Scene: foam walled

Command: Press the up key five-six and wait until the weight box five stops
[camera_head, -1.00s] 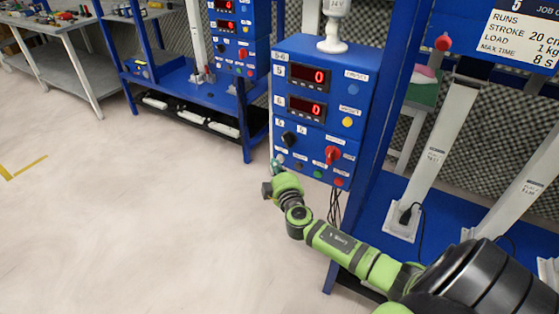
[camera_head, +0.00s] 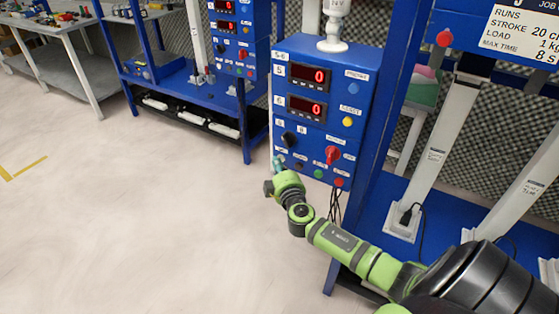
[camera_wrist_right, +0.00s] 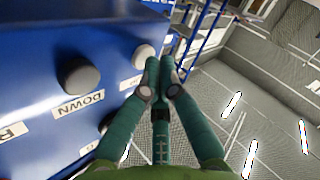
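The blue control box marked 5-6 (camera_head: 326,130) stands on a post, with both red displays reading 0. My right gripper (camera_head: 277,162) is at its lower left edge, by the bottom row of keys. In the right wrist view the two teal fingers (camera_wrist_right: 163,68) are shut together and empty. Their tips are close beside a white round key (camera_wrist_right: 143,56), whose label is partly hidden; contact cannot be told. A dark grey key (camera_wrist_right: 79,76) labelled DOWN sits to its left. I cannot surely pick out weight box five. My left gripper is out of view.
White slanted columns (camera_head: 438,155) stand on the blue bench (camera_head: 450,215) at right. A red button (camera_head: 445,38) is on the frame near the job card (camera_head: 525,35). Another blue control box (camera_head: 234,38) stands behind. The floor at left is clear.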

